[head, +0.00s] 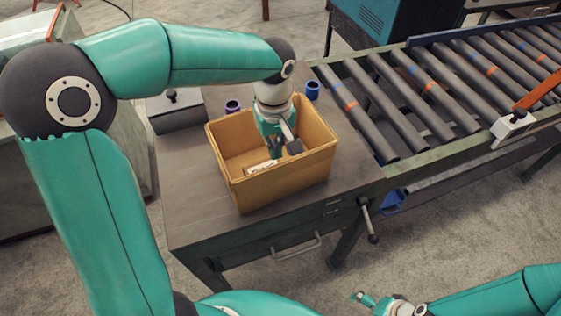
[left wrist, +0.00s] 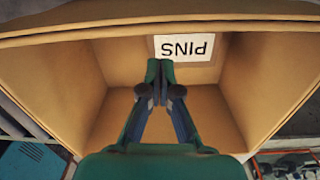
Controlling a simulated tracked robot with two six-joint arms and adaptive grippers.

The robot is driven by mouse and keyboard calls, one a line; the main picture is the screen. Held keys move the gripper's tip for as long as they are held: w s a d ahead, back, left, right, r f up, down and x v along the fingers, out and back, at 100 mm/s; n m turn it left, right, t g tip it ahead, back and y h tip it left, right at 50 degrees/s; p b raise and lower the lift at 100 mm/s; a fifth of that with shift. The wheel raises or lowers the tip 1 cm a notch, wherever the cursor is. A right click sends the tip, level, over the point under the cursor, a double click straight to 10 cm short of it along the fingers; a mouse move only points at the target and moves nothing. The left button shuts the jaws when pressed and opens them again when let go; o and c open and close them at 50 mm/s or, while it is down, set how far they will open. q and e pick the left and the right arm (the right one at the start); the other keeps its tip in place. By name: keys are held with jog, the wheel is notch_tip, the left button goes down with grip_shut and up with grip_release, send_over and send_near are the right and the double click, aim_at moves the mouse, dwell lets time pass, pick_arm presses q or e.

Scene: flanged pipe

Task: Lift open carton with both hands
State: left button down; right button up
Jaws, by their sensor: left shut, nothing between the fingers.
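An open tan carton (head: 285,183) stands upright on the workbench. My left gripper (head: 275,153) reaches down over the carton's opening, its fingers shut with nothing between them. In the left wrist view the shut fingertips (left wrist: 160,70) point into the carton (left wrist: 110,60), towards a white label (left wrist: 184,48) reading PINS, upside down. I cannot tell whether the fingers touch the carton. My right gripper (head: 365,298) is at the bottom right in the head view, well apart from the carton; it is too small to tell whether it is open.
The dark bench top (head: 190,200) has free room left of the carton. A blue cup-like part (head: 313,91) and a purple one (head: 232,106) stand behind the carton. A grey box with a knob (head: 177,112) is at back left. A roller conveyor (head: 430,85) adjoins on the right.

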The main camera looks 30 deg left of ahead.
aim_at(282, 167)
pick_arm(q)
jog(key=shift+s+d+f+p, duration=0.25)
jog(key=shift+s+d+f, duration=0.05)
jog(key=shift+s+d, duration=0.25)
jog(key=shift+s+d+f+p, duration=0.3)
jog(key=shift+s+d, duration=0.1)
jog(key=shift+d, duration=0.15)
jog(key=shift+s+d+f, duration=0.1)
jog(key=shift+s+d, duration=0.3)
jog(key=shift+s, duration=0.05)
jog(key=shift+d, duration=0.1)
jog(key=s+d+b, duration=0.3)
jog(key=s+d, duration=0.4)
jog(key=d, duration=0.1)
jog(key=shift+b, duration=0.35)
